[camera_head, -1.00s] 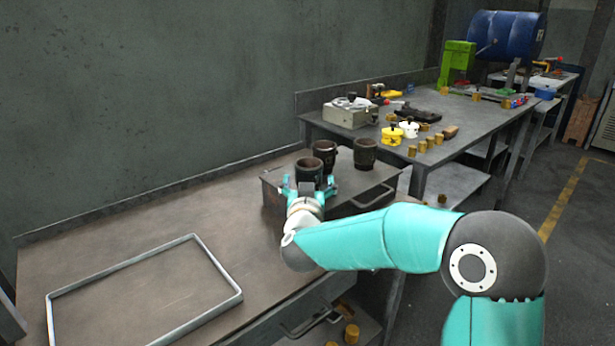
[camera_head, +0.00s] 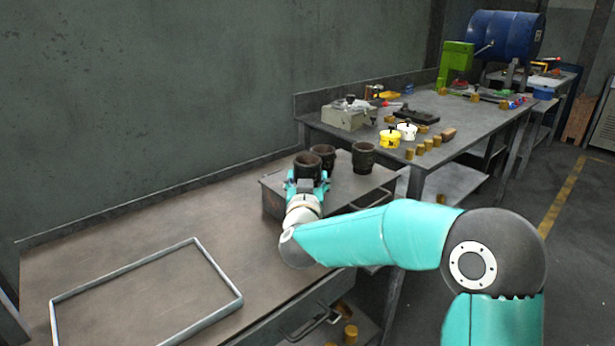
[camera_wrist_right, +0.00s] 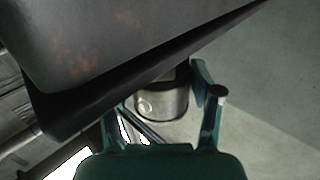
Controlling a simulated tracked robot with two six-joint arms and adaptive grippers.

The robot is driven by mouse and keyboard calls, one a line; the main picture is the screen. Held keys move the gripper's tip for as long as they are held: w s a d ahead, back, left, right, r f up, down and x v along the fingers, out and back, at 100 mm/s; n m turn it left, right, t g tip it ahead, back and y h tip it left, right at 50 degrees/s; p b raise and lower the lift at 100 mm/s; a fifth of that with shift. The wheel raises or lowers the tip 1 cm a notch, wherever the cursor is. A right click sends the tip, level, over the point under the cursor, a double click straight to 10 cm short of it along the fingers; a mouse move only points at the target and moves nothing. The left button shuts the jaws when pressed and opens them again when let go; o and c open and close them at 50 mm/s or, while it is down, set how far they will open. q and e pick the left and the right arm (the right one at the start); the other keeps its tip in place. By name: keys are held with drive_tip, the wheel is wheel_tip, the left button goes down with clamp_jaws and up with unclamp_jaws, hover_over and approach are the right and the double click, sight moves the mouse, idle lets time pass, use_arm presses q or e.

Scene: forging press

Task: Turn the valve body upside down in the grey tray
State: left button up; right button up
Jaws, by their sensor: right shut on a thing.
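The valve body (camera_head: 306,164), a dark cup-shaped part, stands on the front left of a low dark metal box. My right gripper (camera_head: 306,183) is shut on it from the near side, with a finger on each side. Its lower part is hidden behind the gripper. The grey tray (camera_head: 118,270), a thin rectangular rim, lies empty on the bench at the left. My left gripper is not in view.
Two similar dark cups, one behind (camera_head: 324,152) and one at the right (camera_head: 363,157), stand on the box (camera_head: 345,184) close to the held one. The bench (camera_head: 180,222) between tray and box is clear. A wall runs behind it.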

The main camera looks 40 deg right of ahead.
drive_tip(key=shift+r+p, duration=2.4)
drive_tip(key=shift+r, duration=0.7)
